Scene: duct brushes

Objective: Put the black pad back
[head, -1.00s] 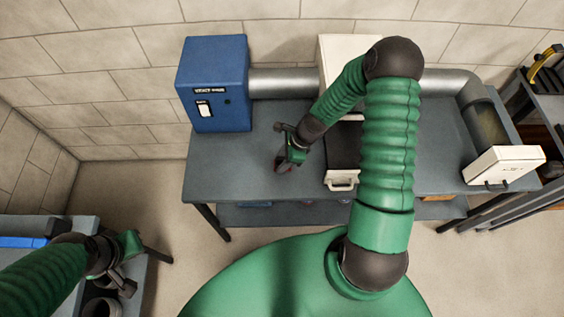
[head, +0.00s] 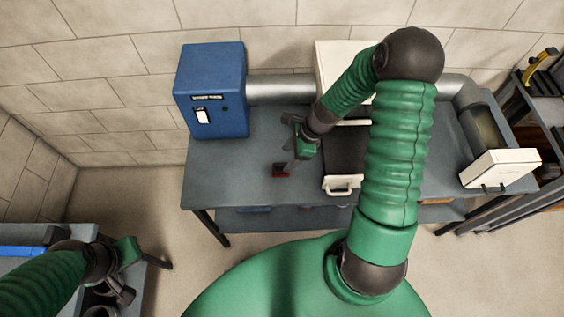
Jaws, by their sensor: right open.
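A white box (head: 340,62) stands in the middle of the duct on the table. A drawer-like tray with a white front and handle (head: 341,186) sticks out from it toward me. Its inside (head: 345,152) is dark, and I cannot tell whether that surface is the black pad.
A blue machine box (head: 211,92) stands at the left end of the grey table (head: 232,170). A metal duct (head: 282,88) joins it to the white box. A white box-like piece (head: 500,168) sits at the duct's right end. The table's left front is clear. A dark shelf (head: 540,95) stands right.

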